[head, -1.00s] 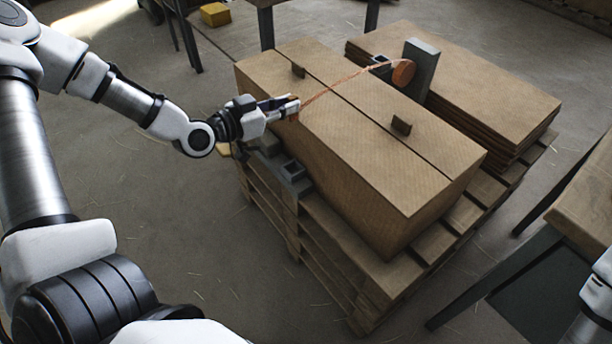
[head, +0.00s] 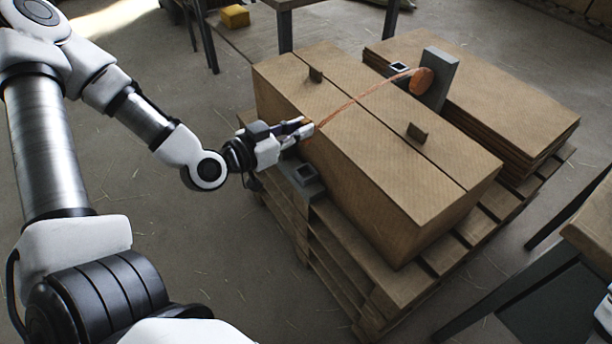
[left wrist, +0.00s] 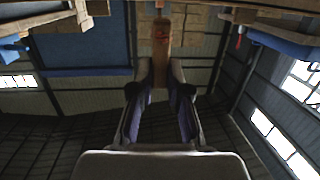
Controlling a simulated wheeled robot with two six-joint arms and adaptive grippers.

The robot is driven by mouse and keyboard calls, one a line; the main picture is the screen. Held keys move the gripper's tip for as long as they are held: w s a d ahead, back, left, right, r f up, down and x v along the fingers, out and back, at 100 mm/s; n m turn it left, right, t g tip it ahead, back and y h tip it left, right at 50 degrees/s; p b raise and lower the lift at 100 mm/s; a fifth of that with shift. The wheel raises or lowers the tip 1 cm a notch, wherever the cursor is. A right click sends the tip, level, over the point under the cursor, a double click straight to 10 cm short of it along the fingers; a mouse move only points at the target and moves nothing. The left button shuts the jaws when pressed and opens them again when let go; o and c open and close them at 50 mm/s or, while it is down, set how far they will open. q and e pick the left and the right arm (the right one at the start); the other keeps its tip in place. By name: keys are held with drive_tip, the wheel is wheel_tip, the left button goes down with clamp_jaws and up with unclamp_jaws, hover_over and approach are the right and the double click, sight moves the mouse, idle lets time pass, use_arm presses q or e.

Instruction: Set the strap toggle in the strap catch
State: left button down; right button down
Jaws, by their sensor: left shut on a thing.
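An orange-brown strap (head: 350,101) runs from a round orange reel (head: 422,81) on a grey post across the top of a large cardboard box (head: 400,175). Its end piece, the toggle (head: 307,129), is between the fingers of my left gripper (head: 300,133). The gripper is shut on it, at the box's near left edge. In the left wrist view the toggle (left wrist: 161,45) shows as a brown upright piece between the fingertips. A grey block with a square opening, apparently the strap catch (head: 305,172), sits low beside the box, below the gripper and apart from the toggle.
The box stands on a wooden pallet (head: 368,292) with stacked cardboard sheets (head: 500,100) behind it. Small brown tabs (head: 416,132) stick up from the box top. A grey post (head: 438,78) rises behind it. A table (head: 590,225) stands at the right.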

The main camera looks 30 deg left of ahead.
use_arm(q)
drive_tip(key=s+d+f+m+h, duration=0.15)
drive_tip(key=s+d+f, duration=0.35)
drive_tip(key=s+f, duration=0.6)
drive_tip(key=shift+g, duration=0.3)
drive_tip(key=w+a+f, duration=0.1)
drive_tip(key=w+a, duration=0.1)
drive_tip(key=w, duration=0.3)
drive_tip(key=w+a+f, duration=0.1)
drive_tip(key=w+a, duration=0.2)
drive_tip(key=w, duration=0.2)
drive_tip(key=w+a+f, duration=0.1)
drive_tip(key=w+a, duration=0.2)
drive_tip(key=w, duration=0.2)
drive_tip(key=shift+w+f, duration=0.1)
drive_tip(key=shift+w, duration=0.05)
drive_tip(key=f+b, duration=0.1)
drive_tip(key=f, duration=0.1)
drive_tip(key=f+b, duration=0.1)
drive_tip(key=shift+w+f, duration=0.2)
drive_tip(key=shift+f, duration=0.15)
drive_tip(key=shift+a+r, duration=0.1)
drive_tip(key=shift+f, duration=0.2)
drive_tip(key=c, duration=1.1)
unclamp_jaws()
drive_tip(key=shift+c, duration=0.2)
